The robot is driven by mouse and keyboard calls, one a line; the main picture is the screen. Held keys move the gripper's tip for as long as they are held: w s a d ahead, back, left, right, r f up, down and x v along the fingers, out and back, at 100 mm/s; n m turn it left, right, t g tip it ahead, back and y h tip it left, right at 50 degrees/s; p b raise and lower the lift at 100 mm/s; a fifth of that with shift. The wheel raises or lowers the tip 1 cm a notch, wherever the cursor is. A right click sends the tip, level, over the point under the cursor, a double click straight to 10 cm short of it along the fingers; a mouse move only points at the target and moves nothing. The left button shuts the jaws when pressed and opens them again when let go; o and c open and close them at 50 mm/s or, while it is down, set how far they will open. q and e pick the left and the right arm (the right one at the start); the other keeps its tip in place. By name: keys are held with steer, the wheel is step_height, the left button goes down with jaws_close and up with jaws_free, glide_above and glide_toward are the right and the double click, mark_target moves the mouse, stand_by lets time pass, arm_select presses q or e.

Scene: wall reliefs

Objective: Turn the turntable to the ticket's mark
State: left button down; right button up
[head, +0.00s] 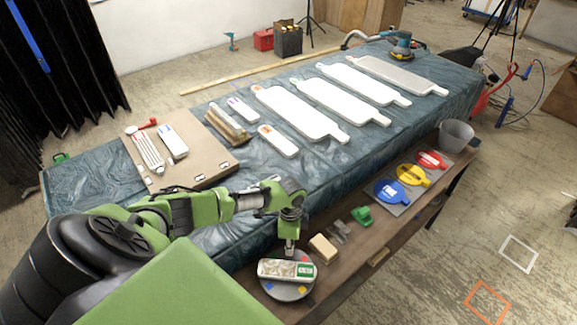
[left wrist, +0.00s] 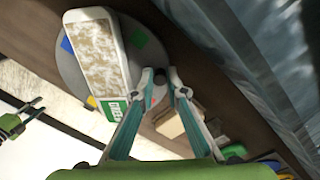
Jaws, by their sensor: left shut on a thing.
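The round grey turntable (head: 287,291) stands on the low wooden bench in the head view, and it also shows in the left wrist view (left wrist: 66,70). A white panel (head: 274,270) with a mottled relief lies across it. Its green ticket (head: 305,271) reads GREEN in the left wrist view (left wrist: 113,109). Coloured marks sit on the disc: blue (left wrist: 67,46), green (left wrist: 139,39), yellow (left wrist: 92,102) and red. My left gripper (left wrist: 167,80) points down at the disc's edge, jaws shut on a small part there, mostly hidden by the fingers.
A wooden block (head: 323,248) and a green tool (head: 362,216) lie close by on the bench. Blue (head: 392,191), yellow and red discs and a grey bucket (head: 456,136) stand farther along. The cloth-covered table (head: 330,165) with white panels rises behind.

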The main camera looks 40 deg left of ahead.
arm_select(q)
steer(key=shift+w+r, duration=0.1)
stand_by(0.4)
steer(key=c, duration=2)
jaws_free()
step_height(320, 180, up, 12)
steer(key=shift+w+a+f, duration=0.1)
steer(key=shift+w+a, duration=0.05)
